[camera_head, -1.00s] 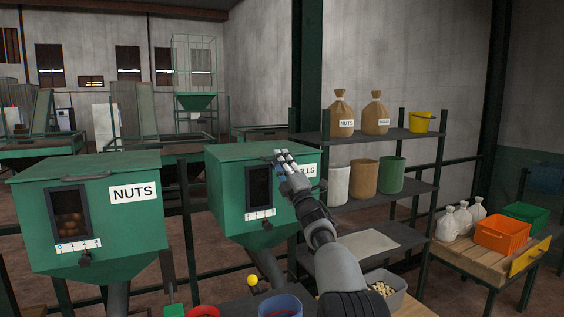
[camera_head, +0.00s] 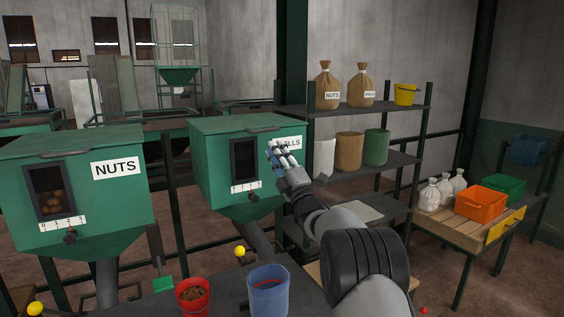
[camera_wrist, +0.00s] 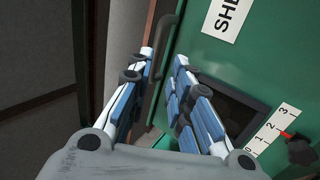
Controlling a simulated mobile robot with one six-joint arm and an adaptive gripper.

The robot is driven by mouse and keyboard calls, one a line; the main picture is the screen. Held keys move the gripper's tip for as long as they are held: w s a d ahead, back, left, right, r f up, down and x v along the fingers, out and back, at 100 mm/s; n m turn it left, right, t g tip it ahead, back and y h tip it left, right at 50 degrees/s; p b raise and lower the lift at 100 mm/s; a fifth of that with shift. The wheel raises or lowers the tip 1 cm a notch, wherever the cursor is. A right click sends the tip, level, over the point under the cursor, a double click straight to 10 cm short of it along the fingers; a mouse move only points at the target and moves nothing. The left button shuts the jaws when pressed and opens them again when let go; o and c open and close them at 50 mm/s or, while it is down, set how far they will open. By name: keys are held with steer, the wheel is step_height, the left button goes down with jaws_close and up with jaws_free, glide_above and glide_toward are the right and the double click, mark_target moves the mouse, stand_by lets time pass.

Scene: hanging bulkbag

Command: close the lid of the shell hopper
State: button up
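The green shell hopper (camera_head: 212,180) stands at mid-picture in the head view, its white label partly covered by my gripper. Its lid (camera_head: 225,125) lies flat across the top, with no gap visible, and a dark handle (camera_head: 266,128) sits along the lid's front edge. My gripper (camera_head: 272,150) is in front of the hopper's upper right, below the handle in the picture. In the wrist view my gripper (camera_wrist: 164,58) has its two fingers apart with nothing between them. The handle (camera_wrist: 163,42) shows just beyond the fingertips, and the hopper's green face (camera_wrist: 275,70) fills the right side.
The nuts hopper (camera_head: 75,190) stands to the left. A red bucket (camera_head: 193,297) and a blue container (camera_head: 268,290) stand on the dark bench in front. A shelf rack (camera_head: 375,108) with bags and bins stands close on the right. An orange crate (camera_head: 481,205) is farther right.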

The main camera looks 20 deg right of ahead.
steer(key=shift+v, duration=1.65)
steer(key=shift+r, duration=0.1)
steer(key=s+a+r+m+g+h, duration=0.1)
steer(key=s+a+m+g+h, duration=0.2)
steer(key=s+m+g+h, duration=0.55)
steer(key=s+a+f+m+g+y, duration=0.1)
steer(key=s+f, duration=0.5)
steer(key=s, duration=0.9)
steer(key=s+a+f+m+g+y, duration=0.1)
steer(key=s+a+f+m+g, duration=0.3)
steer(key=s, duration=1.1)
steer(key=s+a+f+m+g+y, duration=0.2)
steer(key=s+f+m+g, duration=0.4)
steer(key=s, duration=0.9)
step_height(320, 180, down, 4)
steer(key=shift+s+a+r+m, duration=0.1)
steer(key=shift+s+a+m, duration=0.25)
steer(key=shift+a, duration=0.25)
steer(key=shift+w, duration=0.1)
steer(key=shift+c, duration=0.3)
